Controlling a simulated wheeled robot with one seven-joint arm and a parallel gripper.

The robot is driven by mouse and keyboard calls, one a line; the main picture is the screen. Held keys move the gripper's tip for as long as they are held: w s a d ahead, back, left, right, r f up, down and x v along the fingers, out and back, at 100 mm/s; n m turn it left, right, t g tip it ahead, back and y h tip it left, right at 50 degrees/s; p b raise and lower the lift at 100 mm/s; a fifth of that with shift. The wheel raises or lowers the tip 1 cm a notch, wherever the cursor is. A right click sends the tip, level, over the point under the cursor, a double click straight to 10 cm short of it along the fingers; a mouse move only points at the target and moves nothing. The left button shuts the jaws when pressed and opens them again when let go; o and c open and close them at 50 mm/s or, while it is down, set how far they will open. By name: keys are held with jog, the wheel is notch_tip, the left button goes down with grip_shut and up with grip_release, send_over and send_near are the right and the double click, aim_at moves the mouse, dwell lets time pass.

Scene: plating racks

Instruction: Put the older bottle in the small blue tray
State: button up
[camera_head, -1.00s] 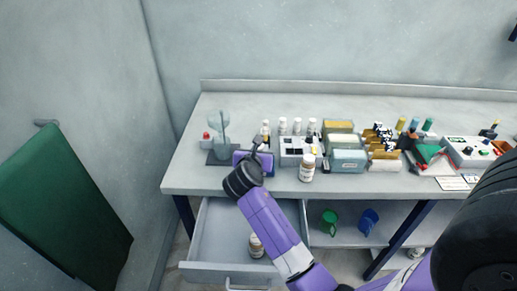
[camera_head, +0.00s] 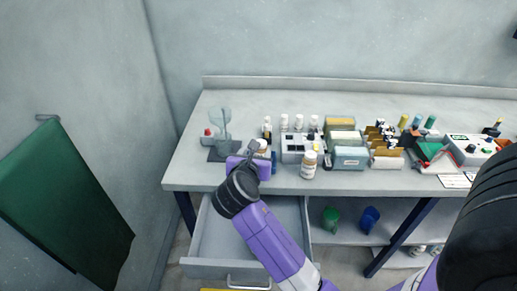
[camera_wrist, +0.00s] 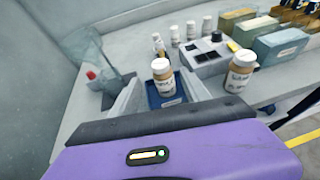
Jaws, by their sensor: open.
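A brown bottle with a white cap and white label (camera_wrist: 161,80) stands upright, apparently inside the small blue tray (camera_wrist: 181,92). In the head view the bottle's top (camera_head: 262,145) shows beside my gripper and a bit of the tray (camera_head: 274,163) shows to its right. My gripper (camera_wrist: 160,92) is open, its grey fingers on either side of the bottle; I cannot tell whether they touch it. In the head view my gripper (camera_head: 255,150) is over the front left of the bench. A similar brown bottle (camera_wrist: 240,72) stands on the bench to the right, also in the head view (camera_head: 309,166). Label dates are unreadable.
A grey device (camera_head: 300,149) and several smaller bottles stand behind. Boxes (camera_head: 349,158) stand to the right. A clear stand (camera_head: 222,130) with a dark base is at left. An open drawer (camera_head: 212,235) juts out below, partly hidden by my arm.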

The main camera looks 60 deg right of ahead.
jog(key=s+a+f+m+t+y, duration=0.2)
jog(key=a+f, duration=0.1)
jog(key=a, duration=0.5)
jog(key=s+a+f+m+t+y, duration=0.2)
jog(key=a+f+t+y, duration=0.1)
jog(key=a, duration=0.5)
jog(key=s+a+f+m+t+y, duration=0.2)
jog(key=s+a+f+y, duration=0.1)
jog(key=a, duration=0.4)
jog(key=shift+a+f+m+t, duration=0.2)
jog(key=shift+a+m+t, duration=0.1)
jog(key=shift+a, duration=0.1)
jog(key=s+a+r+m+t+y, duration=0.1)
jog(key=s+a+r+m+y, duration=0.1)
jog(key=s+a+r+m, duration=0.3)
jog(key=s+a+r+m+t+y, duration=0.2)
jog(key=s+a+r+m, duration=0.3)
jog(key=s+m, duration=0.4)
jog(key=shift+s+t+y, duration=0.3)
jog(key=shift+y, duration=0.3)
jog(key=shift+f, duration=0.1)
